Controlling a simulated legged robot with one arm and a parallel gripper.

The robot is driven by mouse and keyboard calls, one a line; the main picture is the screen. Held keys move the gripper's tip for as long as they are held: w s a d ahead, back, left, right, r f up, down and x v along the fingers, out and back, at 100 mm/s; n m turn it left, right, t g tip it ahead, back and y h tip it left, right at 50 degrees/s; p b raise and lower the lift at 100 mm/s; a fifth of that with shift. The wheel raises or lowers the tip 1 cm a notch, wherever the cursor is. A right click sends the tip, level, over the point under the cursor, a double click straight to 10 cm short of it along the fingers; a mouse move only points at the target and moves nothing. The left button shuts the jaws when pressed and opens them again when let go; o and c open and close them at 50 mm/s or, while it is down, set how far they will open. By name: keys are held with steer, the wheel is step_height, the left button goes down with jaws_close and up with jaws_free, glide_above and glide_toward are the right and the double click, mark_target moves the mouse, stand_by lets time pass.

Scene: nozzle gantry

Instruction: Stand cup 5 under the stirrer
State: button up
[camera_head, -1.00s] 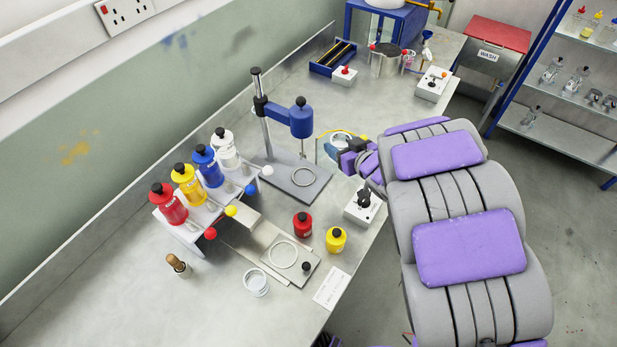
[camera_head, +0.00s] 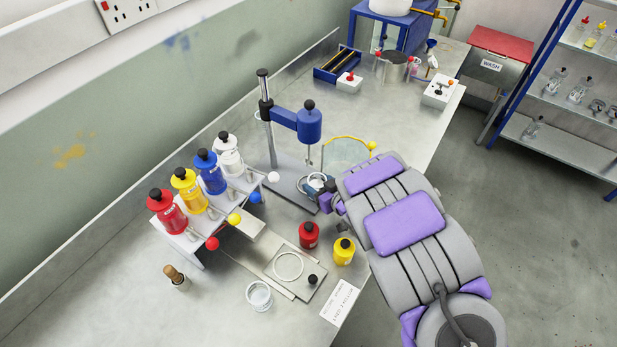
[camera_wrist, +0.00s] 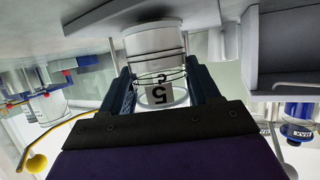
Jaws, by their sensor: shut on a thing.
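Cup 5 is a clear cup with a label reading 5; it shows in the wrist view (camera_wrist: 160,96) between the two fingers, and in the head view (camera_head: 315,181). My gripper (camera_wrist: 163,76) is shut on it; in the head view the gripper (camera_head: 322,187) reaches in from the right. The stirrer (camera_head: 309,123) has a blue head on an upright post, with a thin shaft (camera_head: 308,156) pointing down. The cup is over the stirrer's grey base plate (camera_head: 286,187), close below the shaft. I cannot tell whether it touches the plate or is exactly under the shaft.
Another clear cup (camera_head: 259,296) stands near the front. A yellow-rimmed clear screen (camera_head: 346,151) stands just behind my gripper.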

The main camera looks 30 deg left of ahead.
mark_target(313, 178)
steer(key=shift+w+a, duration=0.25)
steer(key=shift+a, duration=0.3)
steer(key=shift+w+a, duration=0.2)
steer(key=shift+a, duration=0.35)
steer(key=shift+w+d+r, duration=0.2)
steer(key=shift+d, duration=0.1)
steer(key=shift+w+r, duration=0.1)
steer(key=shift+w, duration=0.05)
steer(key=shift+w+a+b, duration=0.25)
steer(key=shift+a, duration=0.3)
steer(key=shift+w+a+b, duration=0.25)
steer(key=shift+a, duration=0.25)
steer(key=shift+a+f+b, duration=0.15)
steer(key=shift+f+b, duration=0.15)
steer(key=shift+f, duration=0.45)
steer(key=shift+a+f, duration=0.1)
steer(key=shift+a, duration=0.4)
steer(key=o, duration=1.2)
steer(key=shift+d, duration=0.4)
